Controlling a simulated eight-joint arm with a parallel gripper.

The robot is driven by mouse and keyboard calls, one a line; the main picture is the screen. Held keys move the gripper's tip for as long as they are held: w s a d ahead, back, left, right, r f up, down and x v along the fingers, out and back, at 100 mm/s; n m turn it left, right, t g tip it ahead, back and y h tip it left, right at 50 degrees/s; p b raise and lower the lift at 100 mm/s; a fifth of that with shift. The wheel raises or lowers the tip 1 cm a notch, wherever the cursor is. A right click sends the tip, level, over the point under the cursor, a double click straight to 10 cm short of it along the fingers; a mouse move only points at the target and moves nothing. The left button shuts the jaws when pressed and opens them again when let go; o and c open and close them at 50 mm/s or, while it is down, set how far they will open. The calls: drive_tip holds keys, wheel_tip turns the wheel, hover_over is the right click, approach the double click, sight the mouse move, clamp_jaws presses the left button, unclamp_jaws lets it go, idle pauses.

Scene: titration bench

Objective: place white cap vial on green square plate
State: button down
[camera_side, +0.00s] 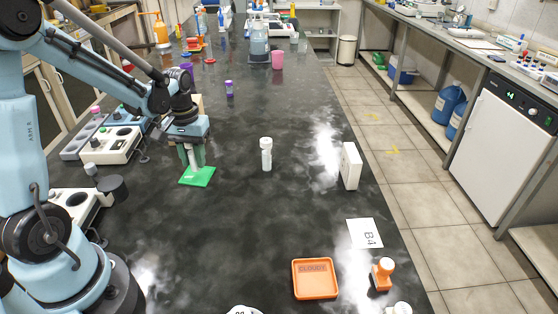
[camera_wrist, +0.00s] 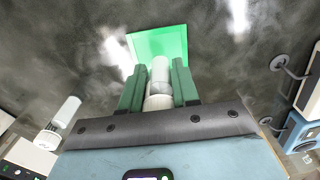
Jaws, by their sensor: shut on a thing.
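My gripper (camera_side: 192,160) points down over the green square plate (camera_side: 197,177) and is shut on a white cap vial. In the wrist view the vial's pale body (camera_wrist: 160,70) and white cap (camera_wrist: 158,102) sit between the two green fingers (camera_wrist: 158,78). The green plate (camera_wrist: 160,40) shows beyond the vial's lower end. The vial looks upright; I cannot tell whether its base touches the plate. A second white-capped vial (camera_side: 266,154) stands upright on the bench to the right of the plate; it also shows in the wrist view (camera_wrist: 62,118).
Instruments (camera_side: 112,144) stand left of the plate. A small purple-capped vial (camera_side: 229,89) is farther back. A white box (camera_side: 350,166), a B4 card (camera_side: 365,233) and an orange tray (camera_side: 315,279) lie to the right and front. The bench centre is mostly clear.

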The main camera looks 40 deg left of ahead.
drive_tip(key=shift+f, duration=0.65)
drive_tip(key=shift+f, duration=0.1)
drive_tip(key=c, duration=0.8)
unclamp_jaws()
